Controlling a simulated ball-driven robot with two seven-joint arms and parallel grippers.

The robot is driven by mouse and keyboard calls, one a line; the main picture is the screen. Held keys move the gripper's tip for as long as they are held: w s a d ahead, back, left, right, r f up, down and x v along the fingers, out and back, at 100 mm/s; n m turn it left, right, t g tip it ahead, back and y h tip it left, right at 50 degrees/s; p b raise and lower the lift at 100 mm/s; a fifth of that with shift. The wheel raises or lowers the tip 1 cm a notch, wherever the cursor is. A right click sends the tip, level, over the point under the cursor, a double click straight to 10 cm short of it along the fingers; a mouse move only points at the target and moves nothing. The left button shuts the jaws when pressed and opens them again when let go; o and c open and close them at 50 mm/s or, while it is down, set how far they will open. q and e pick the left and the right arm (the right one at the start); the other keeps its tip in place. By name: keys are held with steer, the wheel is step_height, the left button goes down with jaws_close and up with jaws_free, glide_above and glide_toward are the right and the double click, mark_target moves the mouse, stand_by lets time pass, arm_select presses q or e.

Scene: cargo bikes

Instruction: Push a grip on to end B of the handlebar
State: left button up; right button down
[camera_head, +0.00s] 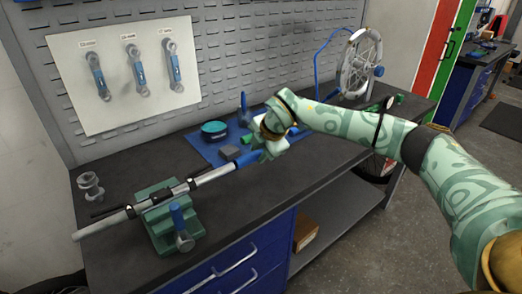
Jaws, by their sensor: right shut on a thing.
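The silver handlebar (215,175) is held in a green vise (160,218) on the dark bench. It runs from the lower left up to my right gripper. My right gripper (262,153) is shut on a blue grip (246,160) at the bar's right end. The grip lines up with the bar and appears to meet its tip; how far it is on cannot be told. The gripper hides part of the grip. No letter marking the ends is readable. My left gripper is out of view.
A blue mat (199,147) behind the bar carries a teal round tin (214,130) and a grey block (230,152). A wheel (360,62) stands at the back right. A metal part (90,185) stands at the left. The bench front is mostly clear.

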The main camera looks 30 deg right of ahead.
mark_target(217, 172)
steer(key=shift+a, duration=0.25)
steer(key=shift+a+p, duration=0.45)
steer(key=shift+a, duration=0.15)
steer(key=shift+s+a, duration=0.1)
steer(key=shift+a, duration=0.2)
steer(key=shift+s+a+p, duration=0.15)
steer(key=shift+a+p, duration=0.65)
steer(key=shift+a, duration=1.4)
steer(key=shift+a, duration=0.15)
steer(key=shift+s+a+p, duration=0.15)
steer(key=shift+a+p, duration=0.2)
steer(key=shift+a, duration=0.95)
steer(key=shift+s+a+p, duration=0.1)
steer(key=shift+a+p, duration=0.25)
steer(key=shift+a, duration=0.95)
steer(key=shift+a, duration=0.6)
